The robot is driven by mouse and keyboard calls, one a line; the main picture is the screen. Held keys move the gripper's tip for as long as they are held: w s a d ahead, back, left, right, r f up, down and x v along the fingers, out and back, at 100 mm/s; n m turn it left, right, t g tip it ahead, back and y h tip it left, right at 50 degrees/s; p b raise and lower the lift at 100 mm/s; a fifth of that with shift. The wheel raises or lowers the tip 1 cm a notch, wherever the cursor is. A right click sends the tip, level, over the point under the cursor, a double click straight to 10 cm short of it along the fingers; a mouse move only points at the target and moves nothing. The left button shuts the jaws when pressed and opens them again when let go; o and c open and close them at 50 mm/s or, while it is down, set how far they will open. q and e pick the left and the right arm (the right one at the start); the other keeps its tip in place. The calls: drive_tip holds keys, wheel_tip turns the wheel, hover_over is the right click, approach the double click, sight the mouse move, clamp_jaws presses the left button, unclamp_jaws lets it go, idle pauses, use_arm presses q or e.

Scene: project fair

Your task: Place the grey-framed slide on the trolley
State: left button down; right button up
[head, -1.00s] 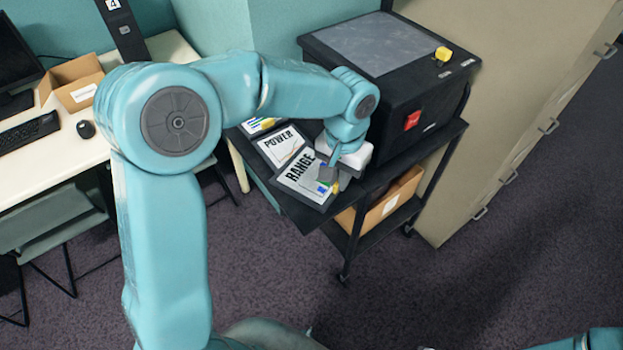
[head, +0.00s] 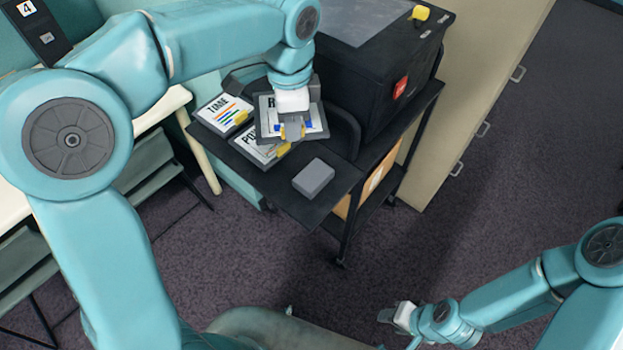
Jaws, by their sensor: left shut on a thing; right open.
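My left gripper (head: 292,132) is shut on the near edge of the grey-framed slide (head: 268,128), whose print is mostly hidden by the gripper, with an "R" showing. The slide is over the black trolley's side shelf (head: 343,182) and partly covers the POWER slide (head: 250,146). I cannot tell whether it touches that slide. The TIME slide (head: 222,110) lies on the shelf to the left. My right gripper (head: 392,318) is open and empty, low at the right, away from the trolley.
A grey block (head: 314,177) sits on the shelf near its front. A large black projector-like box (head: 360,75) with a yellow item (head: 420,13) on top stands behind. A beige cabinet (head: 470,95) is at the right. Carpeted floor (head: 500,210) is clear.

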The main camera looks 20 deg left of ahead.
use_arm(q)
wheel_tip(320, 180, up, 4)
drive_tip(key=s+m+b, duration=0.2)
drive_tip(key=m, duration=0.7)
drive_tip(key=shift+m, duration=0.4)
drive_tip(key=shift+d+f+b, duration=0.15)
drive_tip(key=shift+f+b, duration=0.75)
drive_tip(key=shift+f, duration=4.1)
drive_tip(key=shift+d+f+b, duration=0.1)
drive_tip(key=shift+f+b, duration=0.75)
drive_tip(key=shift+f, duration=4.1)
drive_tip(key=shift+f, duration=0.15)
drive_tip(key=c, duration=1.2)
unclamp_jaws()
